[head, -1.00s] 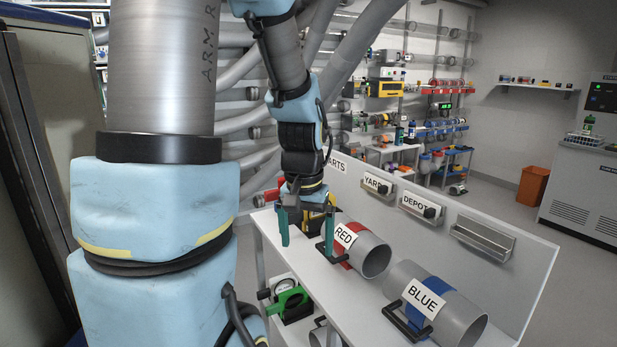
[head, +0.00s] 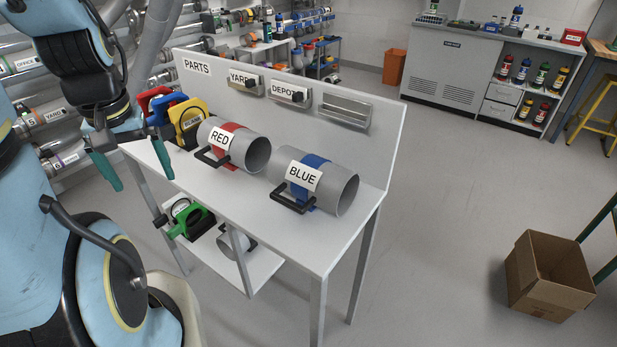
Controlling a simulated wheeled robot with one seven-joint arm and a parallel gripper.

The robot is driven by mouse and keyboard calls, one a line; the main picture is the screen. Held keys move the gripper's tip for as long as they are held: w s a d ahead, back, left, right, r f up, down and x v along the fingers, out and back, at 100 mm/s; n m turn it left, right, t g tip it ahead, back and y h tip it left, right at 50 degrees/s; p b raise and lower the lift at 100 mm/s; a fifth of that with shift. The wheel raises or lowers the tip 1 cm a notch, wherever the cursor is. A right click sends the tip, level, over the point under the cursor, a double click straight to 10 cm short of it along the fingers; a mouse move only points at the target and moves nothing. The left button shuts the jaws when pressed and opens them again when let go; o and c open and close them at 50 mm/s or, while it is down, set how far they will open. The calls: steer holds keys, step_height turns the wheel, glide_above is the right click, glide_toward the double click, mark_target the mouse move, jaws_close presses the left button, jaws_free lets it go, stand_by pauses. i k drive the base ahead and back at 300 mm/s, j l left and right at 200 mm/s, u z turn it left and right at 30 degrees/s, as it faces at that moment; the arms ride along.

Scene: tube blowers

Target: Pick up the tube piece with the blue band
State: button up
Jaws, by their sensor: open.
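The tube piece with the blue band (head: 341,191) is a grey cylinder lying on the white table, near its right end. It has a white label reading BLUE and a black handle (head: 292,202) on its near side. My gripper (head: 142,176) is at the left of the head view, its two green fingers spread apart with nothing between them. It is in front of the table's left end, well to the left of the blue-banded tube. A similar tube with a red band (head: 257,153), labelled RED, lies between them.
Red, blue and yellow devices stand at the table's left end. A back panel (head: 378,130) with holders rises behind the tubes. A lower shelf (head: 262,268) holds a green device (head: 197,222) and another tube. A cardboard box (head: 545,275) stands on open floor at right.

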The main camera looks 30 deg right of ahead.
mark_target(315, 180)
steer(key=z, duration=1.1)
steer(key=u, duration=1.1)
steer(key=k+l+u, duration=0.2)
steer(key=l+u, duration=0.2)
steer(key=k+l+u, duration=0.2)
steer(key=u, duration=0.2)
steer(key=k+l+u, duration=0.2)
steer(key=u, duration=0.2)
steer(key=k+l, duration=0.1)
steer(key=k, duration=0.2)
steer(key=k+l, duration=0.1)
steer(key=k, duration=0.2)
